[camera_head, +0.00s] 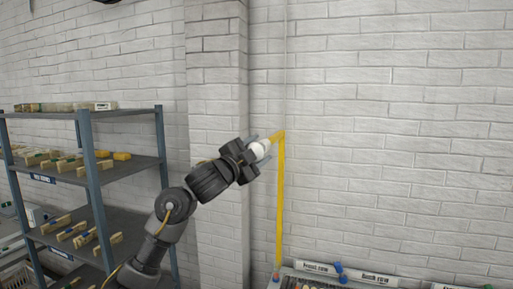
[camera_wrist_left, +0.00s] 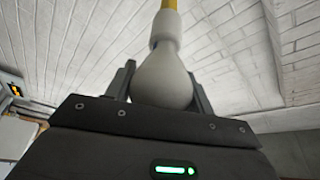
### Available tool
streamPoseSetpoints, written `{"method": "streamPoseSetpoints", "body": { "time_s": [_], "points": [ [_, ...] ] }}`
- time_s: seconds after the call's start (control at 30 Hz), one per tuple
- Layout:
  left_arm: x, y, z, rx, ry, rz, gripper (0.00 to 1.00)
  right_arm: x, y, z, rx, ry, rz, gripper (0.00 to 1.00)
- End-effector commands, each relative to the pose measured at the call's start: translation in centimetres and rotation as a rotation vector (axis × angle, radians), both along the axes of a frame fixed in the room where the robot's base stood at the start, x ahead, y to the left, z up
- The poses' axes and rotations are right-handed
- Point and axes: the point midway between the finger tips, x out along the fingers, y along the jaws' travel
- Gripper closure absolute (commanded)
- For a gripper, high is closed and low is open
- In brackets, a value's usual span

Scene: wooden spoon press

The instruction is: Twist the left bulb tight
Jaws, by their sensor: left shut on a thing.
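The left bulb is a white bulb (camera_head: 261,149) at the upper end of a yellow lamp arm (camera_head: 279,205) that rises in front of the brick wall. My left gripper (camera_head: 256,150) reaches up from the lower left and is shut on the bulb. In the left wrist view the bulb (camera_wrist_left: 164,75) sits between the two dark fingers, its white neck meeting a yellow part (camera_wrist_left: 169,5) at the top. How far the bulb is screwed in cannot be seen. My right gripper is not in view.
A grey shelf rack (camera_head: 88,170) with wooden brushes and blocks stands at the left. At the bottom right is a bench edge with labelled bins (camera_head: 345,273). The white brick wall (camera_head: 400,130) is close behind the lamp. The space right of the lamp is clear.

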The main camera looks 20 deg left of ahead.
Motion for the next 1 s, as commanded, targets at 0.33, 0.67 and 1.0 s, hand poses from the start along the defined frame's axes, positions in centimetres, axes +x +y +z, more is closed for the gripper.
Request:
{"method": "streamPoseSetpoints", "body": {
  "time_s": [0.33, 0.67, 1.0],
  "points": [
    [0.02, -0.02, -0.09, 0.072, -0.004, 0.0, 0.7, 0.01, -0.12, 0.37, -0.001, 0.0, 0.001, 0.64],
    [0.02, -0.04, -0.11, 0.073, -0.004, 0.001, 0.7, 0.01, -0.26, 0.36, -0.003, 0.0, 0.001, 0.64],
    [0.0, -0.06, -0.07, 0.072, -0.004, 0.0, 0.25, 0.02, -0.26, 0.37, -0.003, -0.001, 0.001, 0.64]
  ]
}}
